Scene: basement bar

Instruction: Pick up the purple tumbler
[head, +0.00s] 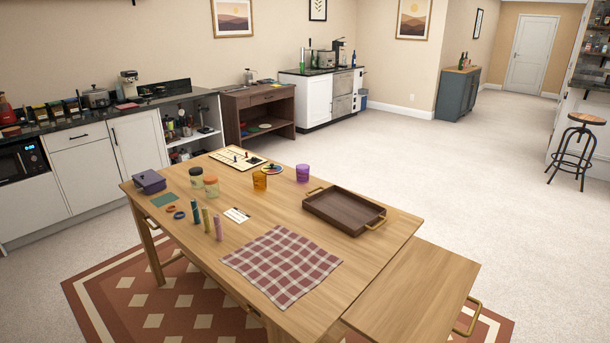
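The purple tumbler (303,173) stands upright on the wooden table (375,263), near its far edge. It is between an amber tumbler (260,181) on the left and a dark brown tray (345,211) on the right, apart from both. A round multicoloured item (272,169) lies just to its left. Neither of my grippers shows in the head view.
A checked cloth (283,265) lies at the table's front. Several jars, sticks and a purple box (149,181) stand at the left. A lower wooden surface with a brass handle (425,300) adjoins the right side. Open carpet lies beyond the table.

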